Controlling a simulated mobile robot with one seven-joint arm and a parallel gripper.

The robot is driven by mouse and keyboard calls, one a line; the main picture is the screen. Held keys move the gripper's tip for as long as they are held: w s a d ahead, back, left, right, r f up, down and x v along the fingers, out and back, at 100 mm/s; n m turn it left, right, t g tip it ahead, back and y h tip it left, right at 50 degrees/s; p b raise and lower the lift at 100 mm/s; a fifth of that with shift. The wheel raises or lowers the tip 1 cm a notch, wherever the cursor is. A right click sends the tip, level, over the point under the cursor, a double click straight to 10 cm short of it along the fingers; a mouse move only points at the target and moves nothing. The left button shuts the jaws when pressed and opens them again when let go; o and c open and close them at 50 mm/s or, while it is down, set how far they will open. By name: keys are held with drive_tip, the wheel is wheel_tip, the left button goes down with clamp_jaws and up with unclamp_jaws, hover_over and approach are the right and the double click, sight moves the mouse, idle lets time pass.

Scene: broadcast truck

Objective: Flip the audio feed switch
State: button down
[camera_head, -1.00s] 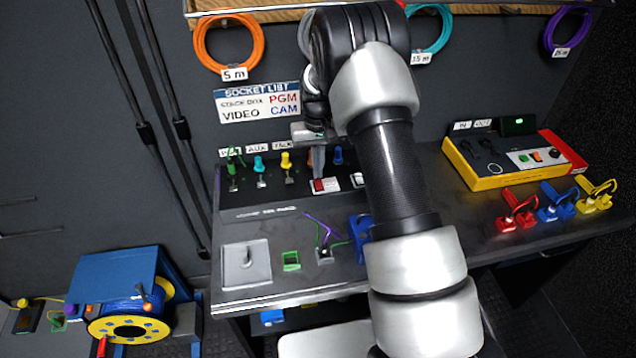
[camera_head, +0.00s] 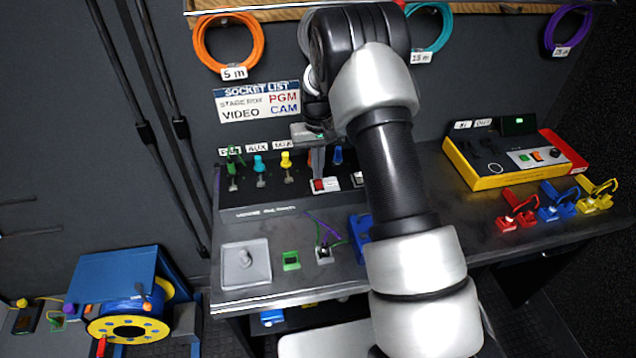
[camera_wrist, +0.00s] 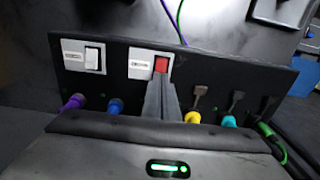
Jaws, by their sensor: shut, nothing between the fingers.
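A dark switch panel (camera_wrist: 210,73) carries two rockers on white plates: a red switch (camera_wrist: 162,63) and a white switch (camera_wrist: 94,57). Their labels are too small to read, so I cannot tell which is the audio feed. My gripper (camera_wrist: 160,75) is shut and empty, its fingertips right at the red switch and overlapping its lower edge; I cannot tell if they touch. In the head view my gripper (camera_head: 318,172) points down just above the red switch (camera_head: 319,185), with the white switch (camera_head: 358,178) to its right, partly behind my arm.
Coloured plugs, including a yellow plug (camera_head: 286,160) and a cyan plug (camera_head: 259,163), stand in the same panel close to the gripper. A grey plate (camera_head: 246,263) and green socket (camera_head: 291,260) lie in front. A yellow-edged box (camera_head: 515,157) stands at the right.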

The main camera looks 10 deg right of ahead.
drive_tip(key=shift+f+b, duration=0.3)
drive_tip(key=shift+f, duration=0.25)
wheel_tip(320, 180, up, 7)
drive_tip(key=p, duration=0.3)
drive_tip(key=shift+p, duration=0.4)
idle(0.3)
idle(0.4)
